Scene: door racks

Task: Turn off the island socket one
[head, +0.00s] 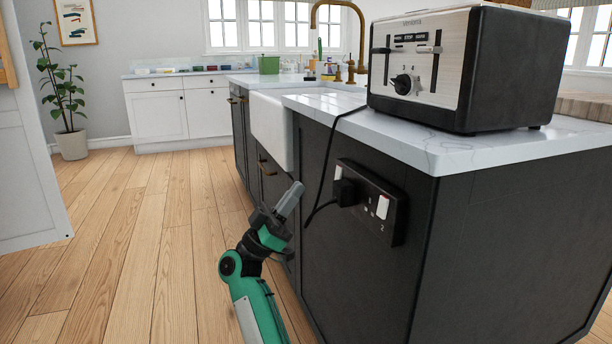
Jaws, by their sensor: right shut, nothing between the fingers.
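A black double socket (370,204) is fixed to the dark end panel of the island. Its left half has a white switch (338,172), and a black plug (345,192) sits in it just below with a cord running from it. Its right half, marked 2, has another white switch (382,207). Whether either switch is on or off is too small to tell. My right gripper (291,198) is shut and empty, pointing up and to the right. It appears left of the plug, apart from the socket. My left gripper is not in view.
A toaster (465,70) stands on the island's white worktop (440,148) above the socket. The black cord (326,165) hangs over the worktop edge. A white sink (270,128) and brass tap are further back. Wooden floor (130,230) is clear at left.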

